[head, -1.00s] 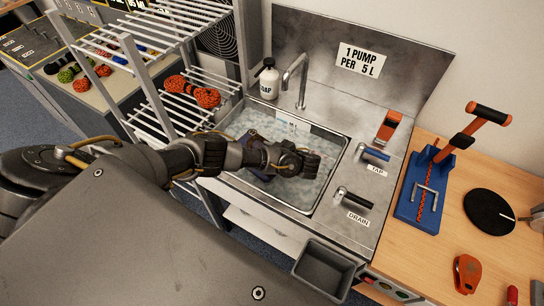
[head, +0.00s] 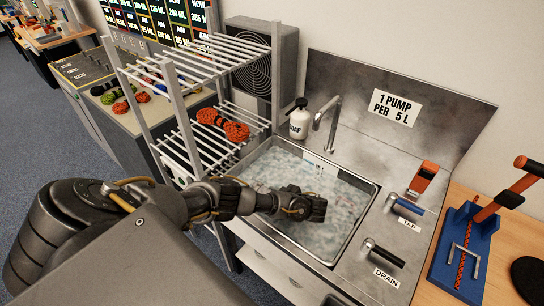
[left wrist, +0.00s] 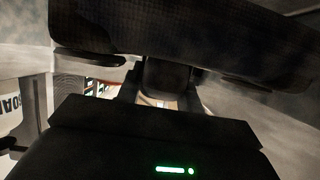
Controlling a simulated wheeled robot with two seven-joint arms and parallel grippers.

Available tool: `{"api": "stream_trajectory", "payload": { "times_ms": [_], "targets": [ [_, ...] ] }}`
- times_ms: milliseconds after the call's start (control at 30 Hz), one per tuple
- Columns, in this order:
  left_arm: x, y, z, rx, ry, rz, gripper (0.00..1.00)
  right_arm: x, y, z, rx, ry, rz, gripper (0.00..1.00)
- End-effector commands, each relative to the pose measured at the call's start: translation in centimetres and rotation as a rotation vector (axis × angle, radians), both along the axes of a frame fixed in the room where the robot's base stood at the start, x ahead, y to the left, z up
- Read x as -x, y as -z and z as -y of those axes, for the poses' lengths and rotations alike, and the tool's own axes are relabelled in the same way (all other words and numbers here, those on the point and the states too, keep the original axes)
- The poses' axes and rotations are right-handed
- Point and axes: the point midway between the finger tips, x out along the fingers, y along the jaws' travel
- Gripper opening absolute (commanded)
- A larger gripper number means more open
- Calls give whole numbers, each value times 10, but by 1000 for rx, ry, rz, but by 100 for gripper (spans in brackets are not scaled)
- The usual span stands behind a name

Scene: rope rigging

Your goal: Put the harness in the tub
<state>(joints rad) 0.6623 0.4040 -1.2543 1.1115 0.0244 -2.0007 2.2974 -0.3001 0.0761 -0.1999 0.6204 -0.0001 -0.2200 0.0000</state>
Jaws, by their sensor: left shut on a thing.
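The tub is the metal sink basin (head: 357,226), filled with cloudy, foamy water. My left gripper (head: 314,208) is over the basin, low near the water. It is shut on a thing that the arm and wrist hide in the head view. In the left wrist view, a dark, woven-looking thing (left wrist: 200,35), seemingly the harness, spans the top of the picture close to the gripper (left wrist: 166,78). I cannot tell whether it touches the water. My right gripper is not in view.
A soap pump bottle (head: 299,120) and a faucet (head: 327,118) stand behind the basin. The tap lever (head: 406,204) and drain lever (head: 383,253) are right of it. A wire rack (head: 185,145) holding an orange rope bundle (head: 222,124) stands left.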

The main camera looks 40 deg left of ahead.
Motion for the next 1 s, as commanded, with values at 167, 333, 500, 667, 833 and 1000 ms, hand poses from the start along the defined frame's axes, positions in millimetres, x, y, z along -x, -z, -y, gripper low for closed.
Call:
{"api": "stream_trajectory", "payload": {
  "times_ms": [167, 333, 500, 667, 833, 1000],
  "targets": [
    [-1, 5, 0, -1, -2, 1, 0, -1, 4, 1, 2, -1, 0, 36],
    [0, 25, 0, -3, -1, -2, 0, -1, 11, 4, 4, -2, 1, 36],
    [0, 37, 0, -3, -2, 0, 0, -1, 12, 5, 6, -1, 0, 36],
    [-1, 37, 0, -2, -1, 0, 0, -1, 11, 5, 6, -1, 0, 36],
    [-1, 39, 0, -2, -1, 0, 0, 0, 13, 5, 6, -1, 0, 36],
    [0, 41, 0, -1, 0, 0, 49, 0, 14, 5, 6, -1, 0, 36]
  ]
}}
